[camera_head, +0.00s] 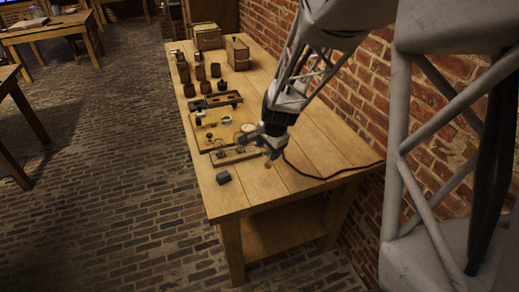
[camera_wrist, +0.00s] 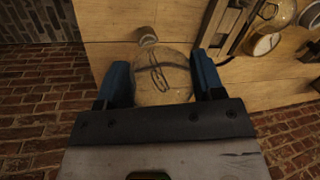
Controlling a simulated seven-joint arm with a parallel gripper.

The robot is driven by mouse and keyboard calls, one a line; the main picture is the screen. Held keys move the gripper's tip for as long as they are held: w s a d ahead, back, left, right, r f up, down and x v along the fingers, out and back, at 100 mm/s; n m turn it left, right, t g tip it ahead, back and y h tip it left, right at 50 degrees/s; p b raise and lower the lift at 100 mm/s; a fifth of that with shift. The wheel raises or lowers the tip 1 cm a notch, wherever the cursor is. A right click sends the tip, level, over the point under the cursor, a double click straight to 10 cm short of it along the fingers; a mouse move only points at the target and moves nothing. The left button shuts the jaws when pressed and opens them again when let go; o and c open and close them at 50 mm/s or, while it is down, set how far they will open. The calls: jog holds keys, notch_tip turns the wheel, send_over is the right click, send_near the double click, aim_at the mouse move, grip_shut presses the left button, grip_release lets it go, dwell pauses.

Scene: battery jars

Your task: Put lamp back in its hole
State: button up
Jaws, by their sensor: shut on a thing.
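The lamp is a clear glass bulb (camera_wrist: 162,82) with a dark looped filament and a small metal cap (camera_wrist: 147,37). In the wrist view it sits between the two blue fingers of my gripper (camera_wrist: 160,64), which is shut on it. The cap points away from my palm. In the head view my gripper (camera_head: 267,146) is over the table, just right of the near wooden lamp board (camera_head: 233,157). The lamp is too small and too much covered there to make out clearly. In the wrist view the board's edge (camera_wrist: 233,28) is to the right; no empty hole can be picked out.
Another bulb (camera_wrist: 275,11) and a round dial (camera_wrist: 266,44) are at upper right in the wrist view. A dark block (camera_head: 223,178) lies near the table's front left. Several jars and wooden boxes (camera_head: 238,52) stand farther back. The table's (camera_head: 330,150) right side is mostly clear; a black cable crosses it.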

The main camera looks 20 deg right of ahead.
dwell(0.4)
jog(key=w+d+f, duration=0.1)
jog(key=w+d, duration=0.1)
jog(key=w, duration=1.3)
jog(key=shift+w+d+f, duration=0.25)
jog(key=shift+w+d, duration=0.1)
jog(key=shift+d, duration=0.05)
jog(key=shift+s+x, duration=0.2)
jog(key=shift+x, duration=0.65)
jog(key=shift+s+x, duration=0.15)
jog(key=shift+x, duration=0.7)
jog(key=shift+d+f, duration=0.1)
jog(key=shift+f, duration=0.15)
jog(key=o, duration=1)
jog(key=shift+r, duration=0.15)
